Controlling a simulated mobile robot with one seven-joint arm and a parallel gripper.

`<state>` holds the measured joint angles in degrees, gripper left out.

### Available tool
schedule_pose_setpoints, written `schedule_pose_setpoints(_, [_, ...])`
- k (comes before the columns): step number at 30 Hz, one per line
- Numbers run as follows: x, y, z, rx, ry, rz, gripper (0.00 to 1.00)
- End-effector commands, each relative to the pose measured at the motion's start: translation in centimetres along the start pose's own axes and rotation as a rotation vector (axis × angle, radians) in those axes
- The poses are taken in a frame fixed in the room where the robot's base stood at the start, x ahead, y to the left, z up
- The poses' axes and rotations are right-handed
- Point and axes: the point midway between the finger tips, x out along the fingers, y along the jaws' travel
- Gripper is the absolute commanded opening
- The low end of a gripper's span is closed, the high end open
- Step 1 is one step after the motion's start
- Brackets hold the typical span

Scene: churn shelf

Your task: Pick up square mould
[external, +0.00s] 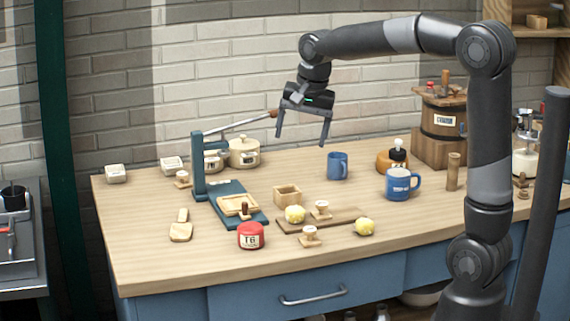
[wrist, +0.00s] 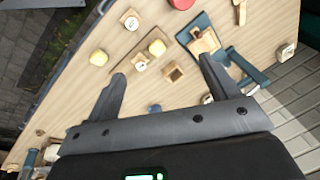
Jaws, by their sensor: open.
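The square mould (external: 288,195) is a small open-topped wooden box. It stands on the table just behind the dark wooden board (external: 338,222). It also shows in the wrist view (wrist: 173,72), between my two fingers. My gripper (external: 300,141) hangs in the air well above the table, fingers pointing down, apart from the mould. It is open, with nothing between its fingers.
A teal lever press (external: 198,168) holding a wooden tray (external: 237,205) stands left of the mould. A yellow lump (external: 295,214) and a stamp (external: 321,209) are close in front. A red tin (external: 251,235) is front left; blue mugs (external: 337,166) (external: 398,184) stand right.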

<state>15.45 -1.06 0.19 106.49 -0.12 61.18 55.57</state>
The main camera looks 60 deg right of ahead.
Motion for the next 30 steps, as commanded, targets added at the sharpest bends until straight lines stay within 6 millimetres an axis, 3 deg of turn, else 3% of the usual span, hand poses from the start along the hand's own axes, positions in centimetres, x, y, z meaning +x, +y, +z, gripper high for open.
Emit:
schedule_pose_setpoints(9, [7.0, -3.1, -9.8, 0.493, -0.026, 0.108, 0.8])
schedule_pose_setpoints(18, [14.8, -3.1, -18.1, 0.93, -0.022, 0.205, 0.8])
schedule_pose_setpoints(24, [17.8, -2.4, -20.8, 1.089, -0.014, 0.24, 0.8])
schedule_pose_setpoints(30, [20.0, -2.0, -20.9, 1.12, -0.014, 0.25, 0.8])
